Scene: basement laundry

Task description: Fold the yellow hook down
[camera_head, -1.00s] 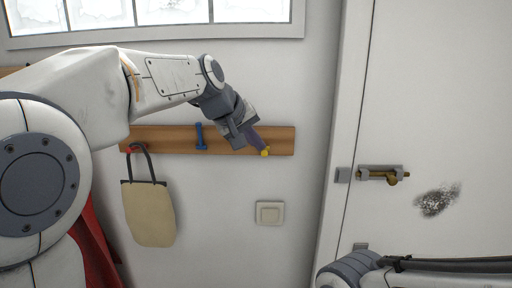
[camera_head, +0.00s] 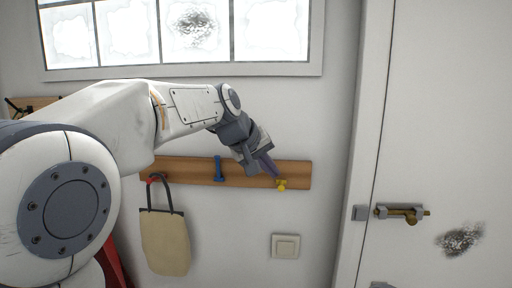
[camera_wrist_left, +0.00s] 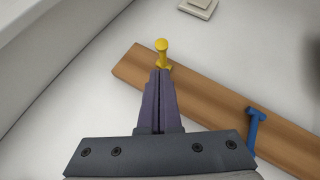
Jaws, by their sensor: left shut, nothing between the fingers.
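The yellow hook (camera_head: 281,184) is near the right end of the wooden rail (camera_head: 240,174) on the wall. In the left wrist view the yellow hook (camera_wrist_left: 162,53) shows its round knob just beyond my fingertips. My left gripper (camera_head: 274,173) is shut and empty, with its tips right at the hook. In the left wrist view the left gripper (camera_wrist_left: 161,74) overlaps the hook's base; I cannot tell whether they touch. My right gripper is out of view.
A blue hook (camera_head: 218,170) is on the rail left of the yellow one. A beige bag (camera_head: 165,243) hangs from a red hook (camera_head: 154,178) further left. A light switch (camera_head: 286,246) is below; a door bolt (camera_head: 404,213) is at right.

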